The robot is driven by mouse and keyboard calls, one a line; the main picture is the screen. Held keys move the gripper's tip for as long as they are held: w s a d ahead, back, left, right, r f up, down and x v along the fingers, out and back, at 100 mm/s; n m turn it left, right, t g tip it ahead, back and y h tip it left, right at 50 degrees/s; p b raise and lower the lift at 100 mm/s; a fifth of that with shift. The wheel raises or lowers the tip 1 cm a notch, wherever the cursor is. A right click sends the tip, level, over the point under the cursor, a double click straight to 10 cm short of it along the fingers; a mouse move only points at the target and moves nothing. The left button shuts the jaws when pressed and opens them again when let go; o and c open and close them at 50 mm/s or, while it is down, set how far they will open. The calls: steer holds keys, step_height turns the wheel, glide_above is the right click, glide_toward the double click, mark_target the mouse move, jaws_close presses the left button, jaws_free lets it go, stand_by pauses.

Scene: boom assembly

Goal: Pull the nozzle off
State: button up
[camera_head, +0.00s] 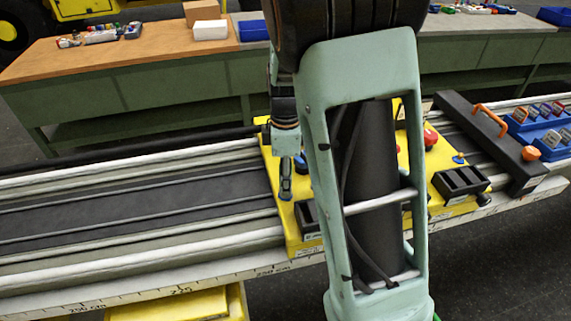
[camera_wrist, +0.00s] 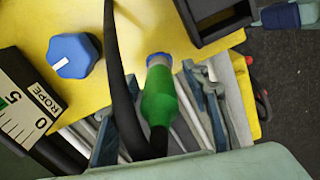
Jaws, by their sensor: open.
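A green nozzle (camera_wrist: 160,95) shows in the wrist view, with a blue collar (camera_wrist: 157,59) at its upper end by the yellow plate. A black hose (camera_wrist: 118,75) curves down beside it and meets its dark lower end. My gripper (camera_wrist: 150,98) is open, with one finger on each side of the nozzle in the picture. I cannot tell whether either finger touches it. In the head view my gripper (camera_head: 287,188) points down over the left part of the yellow plate (camera_head: 292,226). The nozzle cannot be made out there, and my arm hides much of the plate.
A blue knob (camera_wrist: 72,55), a black ROPE scale block (camera_wrist: 25,103) and a black open box (camera_wrist: 215,18) are close by. To the right are a black bar with an orange handle (camera_head: 490,119) and a blue rack (camera_head: 543,126). The rail bed (camera_head: 140,208) left of the plate is clear.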

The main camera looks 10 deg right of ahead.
steer(key=shift+f, duration=0.5)
